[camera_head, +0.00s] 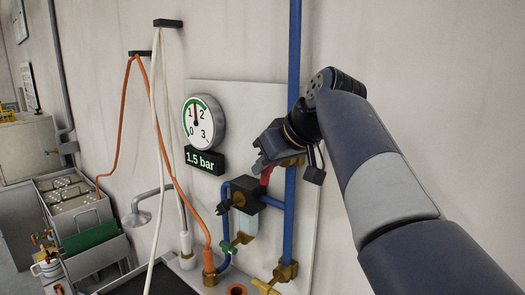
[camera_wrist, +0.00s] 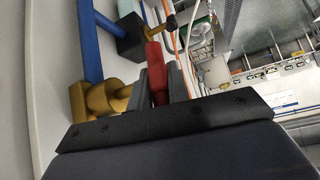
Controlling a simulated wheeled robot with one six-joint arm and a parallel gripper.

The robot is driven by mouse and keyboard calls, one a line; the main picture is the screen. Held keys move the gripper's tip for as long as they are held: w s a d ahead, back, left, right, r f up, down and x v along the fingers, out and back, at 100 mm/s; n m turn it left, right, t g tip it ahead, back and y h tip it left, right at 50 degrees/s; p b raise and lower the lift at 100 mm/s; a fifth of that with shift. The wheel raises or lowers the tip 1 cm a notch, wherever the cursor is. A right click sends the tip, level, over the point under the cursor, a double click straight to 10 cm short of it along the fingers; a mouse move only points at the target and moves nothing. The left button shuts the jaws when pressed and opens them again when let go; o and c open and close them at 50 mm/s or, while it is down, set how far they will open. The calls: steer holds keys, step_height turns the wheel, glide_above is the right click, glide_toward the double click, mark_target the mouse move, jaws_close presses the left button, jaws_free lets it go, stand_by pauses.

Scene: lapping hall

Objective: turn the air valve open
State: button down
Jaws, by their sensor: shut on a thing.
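The air valve is a brass body (camera_head: 292,161) on the vertical blue pipe (camera_head: 290,215), with a red lever (camera_head: 266,176). In the wrist view the brass body (camera_wrist: 98,100) is at left and the red lever (camera_wrist: 155,62) stands between the jaws. In the wrist view my gripper (camera_wrist: 158,84) is shut on the red lever, one jaw on each side. My jaws hide part of the lever, and I cannot tell its exact angle to the pipe.
A round gauge (camera_head: 198,123) points between 1 and 2, above a display (camera_head: 205,161) reading 1.5 bar. A black regulator block (camera_head: 240,194) sits just below the lever. Orange and white hoses hang at left. The wall right of my arm is bare.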

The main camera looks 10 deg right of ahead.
steer(key=shift+g+h, duration=0.3)
steer(key=shift+g, duration=0.2)
stand_by(0.3)
steer(key=c, duration=1.3)
jaws_free()
steer(key=shift+c, duration=0.2)
steer(key=v, duration=1)
steer(key=shift+r, duration=0.4)
